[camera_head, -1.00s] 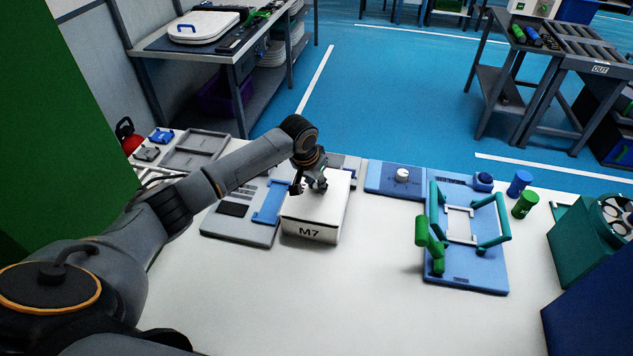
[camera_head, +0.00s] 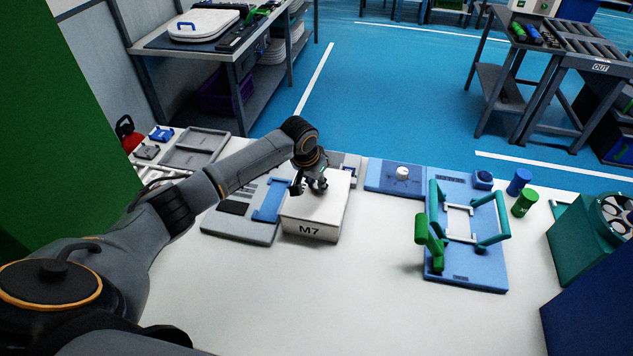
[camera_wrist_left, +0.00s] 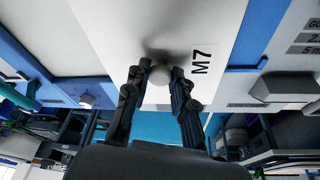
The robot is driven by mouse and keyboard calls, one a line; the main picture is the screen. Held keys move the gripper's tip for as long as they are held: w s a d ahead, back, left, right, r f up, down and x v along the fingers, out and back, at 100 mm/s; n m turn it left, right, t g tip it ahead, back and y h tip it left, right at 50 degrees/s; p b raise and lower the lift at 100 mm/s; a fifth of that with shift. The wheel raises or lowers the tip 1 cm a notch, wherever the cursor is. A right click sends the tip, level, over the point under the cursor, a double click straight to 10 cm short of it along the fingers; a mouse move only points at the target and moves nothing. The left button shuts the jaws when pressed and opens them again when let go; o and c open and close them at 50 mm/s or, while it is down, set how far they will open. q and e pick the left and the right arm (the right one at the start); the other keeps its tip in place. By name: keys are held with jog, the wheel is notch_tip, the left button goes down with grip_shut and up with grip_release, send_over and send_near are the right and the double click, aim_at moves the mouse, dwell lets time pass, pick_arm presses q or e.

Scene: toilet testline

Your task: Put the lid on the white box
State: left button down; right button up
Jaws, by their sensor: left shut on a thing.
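The white box (camera_head: 308,231), marked M7, stands on the table left of centre in the head view. A flat white lid (camera_head: 318,207) covers its top and looks level. I cannot tell if a small gap is left between lid and box. My left gripper (camera_head: 316,187) is over the back part of the lid, pointing down. In the left wrist view its two fingers are shut on the round lid knob (camera_wrist_left: 160,75), and the lid (camera_wrist_left: 130,25) with an M7 label fills the middle. My right gripper is not in view.
A grey and blue fixture (camera_head: 240,231) lies close to the box's left side. A blue board with teal handles (camera_head: 470,262) and a blue plate with a white knob (camera_head: 380,180) lie to the right. The front of the white table (camera_head: 340,310) is clear.

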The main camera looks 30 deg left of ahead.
pick_arm(q)
jog(key=c, duration=1)
grip_release()
jog(key=shift+c, duration=0.2)
jog(key=shift+r, duration=0.1)
jog(key=shift+r+p, duration=3.45)
jog(key=shift+p, duration=0.5)
jog(key=shift+f, duration=0.1)
